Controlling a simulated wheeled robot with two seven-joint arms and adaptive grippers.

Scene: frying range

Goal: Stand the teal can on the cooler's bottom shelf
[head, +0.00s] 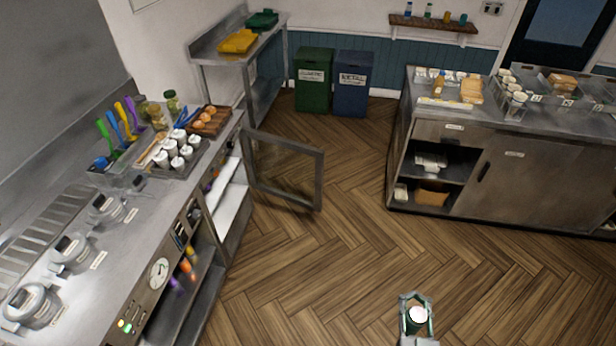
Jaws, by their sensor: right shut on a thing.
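My right gripper (416,302) is at the bottom of the head view, right of the middle, out over the wood floor. It is shut on the teal can (417,317), whose pale round top faces up at me. The can's side is mostly hidden by the fingers. The cooler is under the left counter; its glass door (284,168) stands swung open into the room. A pale shelf (231,194) shows in its opening, but the inside is seen at a steep angle and its bottom shelf is hard to make out. My left gripper is not in view.
The left steel counter (140,215) carries a tray of white cups (177,152), utensils and fryer units. The open door juts into the aisle. A second counter (465,122) stands at right, bins (313,80) at the back. The floor (310,265) between is clear.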

